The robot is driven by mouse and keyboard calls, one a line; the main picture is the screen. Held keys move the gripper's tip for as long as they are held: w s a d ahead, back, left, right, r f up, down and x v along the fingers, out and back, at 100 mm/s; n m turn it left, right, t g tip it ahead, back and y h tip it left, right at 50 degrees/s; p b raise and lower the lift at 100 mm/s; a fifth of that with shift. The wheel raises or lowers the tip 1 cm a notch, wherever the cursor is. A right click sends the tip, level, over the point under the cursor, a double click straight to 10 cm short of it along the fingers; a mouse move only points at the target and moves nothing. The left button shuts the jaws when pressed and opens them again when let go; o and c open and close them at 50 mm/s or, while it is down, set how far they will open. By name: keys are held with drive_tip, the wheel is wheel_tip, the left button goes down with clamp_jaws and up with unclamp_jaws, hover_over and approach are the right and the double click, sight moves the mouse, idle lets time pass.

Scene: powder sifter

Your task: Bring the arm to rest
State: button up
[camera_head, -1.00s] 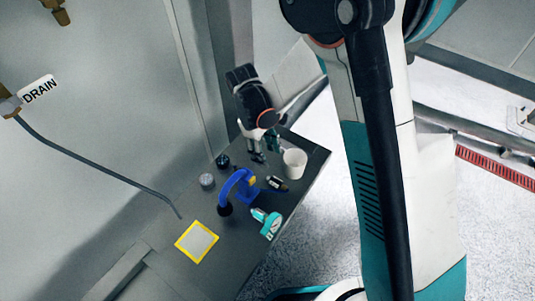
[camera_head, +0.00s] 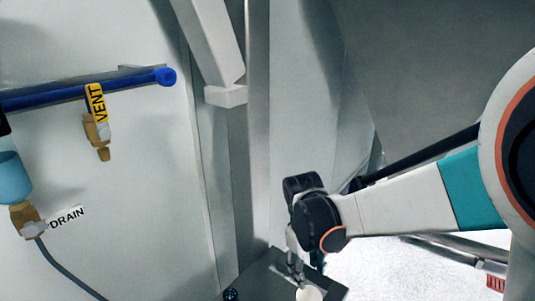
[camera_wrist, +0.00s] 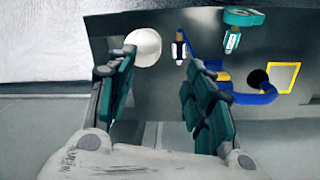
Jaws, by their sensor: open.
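My gripper (camera_wrist: 160,95) is open and empty in the wrist view, with its green-padded fingers spread apart. In the head view my gripper (camera_head: 296,268) hangs low over the far part of the grey shelf (camera_head: 258,275). A white cup (camera_wrist: 146,47) stands on the shelf beyond the left finger. It also shows at the bottom edge of the head view (camera_head: 309,294), mostly cut off. My arm reaches in from the right side of the head view.
The shelf holds a small dark-and-white fitting (camera_wrist: 179,50), a teal gauge (camera_wrist: 240,18), a blue curved tool (camera_wrist: 262,96) and a yellow-framed square (camera_wrist: 283,77). A wall stands left, with a VENT valve (camera_head: 97,125), a DRAIN fitting (camera_head: 29,220) and blue pipe (camera_head: 85,90).

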drive_tip(key=s+d+r+m+t+y, duration=0.1)
drive_tip(key=s+d+r+m+t, duration=0.6)
drive_tip(key=s+r, duration=0.5)
drive_tip(key=s+d, duration=0.2)
drive_tip(key=shift+d, duration=0.4)
